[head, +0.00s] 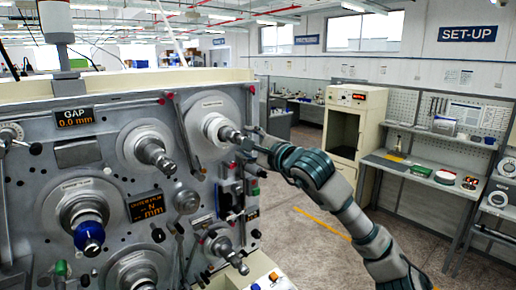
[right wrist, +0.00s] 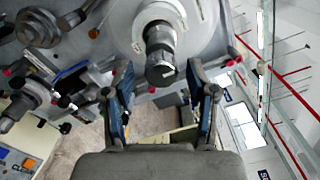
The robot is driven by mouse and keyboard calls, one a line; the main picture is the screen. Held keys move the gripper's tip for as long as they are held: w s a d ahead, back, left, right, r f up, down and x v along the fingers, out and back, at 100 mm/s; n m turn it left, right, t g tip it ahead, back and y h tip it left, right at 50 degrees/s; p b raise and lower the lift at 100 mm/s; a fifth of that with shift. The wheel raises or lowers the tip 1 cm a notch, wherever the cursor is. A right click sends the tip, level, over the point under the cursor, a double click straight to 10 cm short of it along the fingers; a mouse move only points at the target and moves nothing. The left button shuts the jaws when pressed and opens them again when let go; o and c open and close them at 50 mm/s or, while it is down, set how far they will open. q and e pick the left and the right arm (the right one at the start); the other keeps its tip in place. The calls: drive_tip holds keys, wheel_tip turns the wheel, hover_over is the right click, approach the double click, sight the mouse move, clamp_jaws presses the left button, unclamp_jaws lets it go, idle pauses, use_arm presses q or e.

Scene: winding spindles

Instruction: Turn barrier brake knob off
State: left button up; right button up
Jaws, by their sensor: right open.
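A grey winding machine panel (head: 95,150) fills the left of the head view, with several spindles, knobs and levers. No label names a barrier brake knob legibly, so I cannot tell which control it is. My right gripper (head: 254,142) is at the panel's right edge, beside the upper right spindle (head: 222,130). In the right wrist view my gripper (right wrist: 165,98) is open, with nothing between its blue-padded fingers. The same spindle's dark end (right wrist: 161,68) shows just beyond the fingers. My left gripper is not in view.
Small black switches (head: 232,194) with red and green parts sit below my right gripper. A blue-tipped spindle (head: 89,236) and a display reading GAP (head: 75,117) are further left.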

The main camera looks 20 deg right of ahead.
drive_tip(key=v, duration=1.1)
drive_tip(key=shift+d, duration=0.2)
drive_tip(key=shift+a, duration=0.1)
